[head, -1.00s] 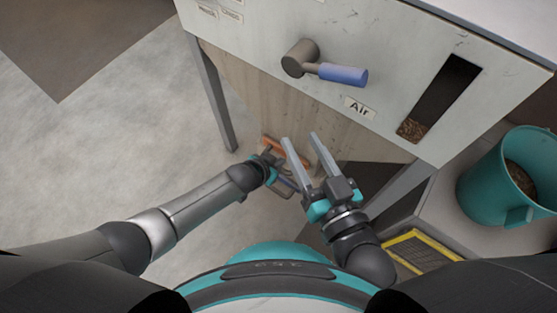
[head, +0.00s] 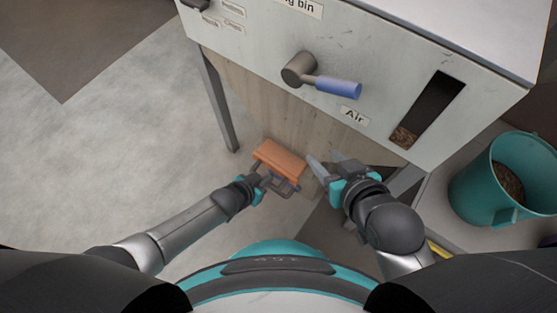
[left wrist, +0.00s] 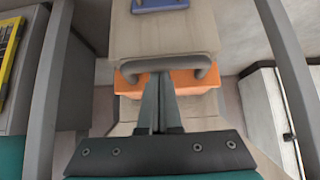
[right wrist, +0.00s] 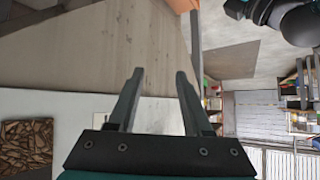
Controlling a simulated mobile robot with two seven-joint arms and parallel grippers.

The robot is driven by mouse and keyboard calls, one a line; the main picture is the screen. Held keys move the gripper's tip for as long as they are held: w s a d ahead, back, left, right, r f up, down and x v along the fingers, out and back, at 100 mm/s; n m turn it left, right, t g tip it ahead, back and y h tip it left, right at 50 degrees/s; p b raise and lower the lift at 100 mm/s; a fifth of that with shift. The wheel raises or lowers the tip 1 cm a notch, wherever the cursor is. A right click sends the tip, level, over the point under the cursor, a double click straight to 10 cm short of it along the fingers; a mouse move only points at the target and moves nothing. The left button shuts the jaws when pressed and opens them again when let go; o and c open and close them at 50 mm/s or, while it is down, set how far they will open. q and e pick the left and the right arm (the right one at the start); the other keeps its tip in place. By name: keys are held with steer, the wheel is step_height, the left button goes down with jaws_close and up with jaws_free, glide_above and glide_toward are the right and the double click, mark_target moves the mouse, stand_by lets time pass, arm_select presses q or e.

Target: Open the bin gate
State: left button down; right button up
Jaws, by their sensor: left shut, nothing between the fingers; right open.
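An orange block (head: 281,158) sits low under the bin front, against the wooden panel. A grey U-shaped handle (head: 284,187) is beside it, nearer to me. In the left wrist view the handle (left wrist: 205,68) crosses in front of the orange block (left wrist: 185,84). My left gripper (head: 262,181) is shut and empty, and its fingers overlap the handle's bar in the left wrist view; I cannot tell if they touch it. My right gripper (head: 322,165) is open and empty, right of the orange block. It also shows in the right wrist view (right wrist: 159,75).
A grey cabinet front (head: 390,60) hangs above, with a blue-handled lever (head: 338,87), an "Air" label (head: 353,117) and a slot of pellets (head: 404,137). A teal bucket (head: 490,190) stands at the right. A cabinet leg (head: 220,110) is left; floor beyond is clear.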

arm_select(q)
steer(key=shift+s+a+f, duration=0.15)
steer(key=shift+s+a, duration=0.25)
steer(key=shift+s, duration=0.1)
arm_select(e)
steer(key=shift+s+d+g, duration=0.2)
steer(key=shift+d+g, duration=0.1)
steer(key=shift+d, duration=0.1)
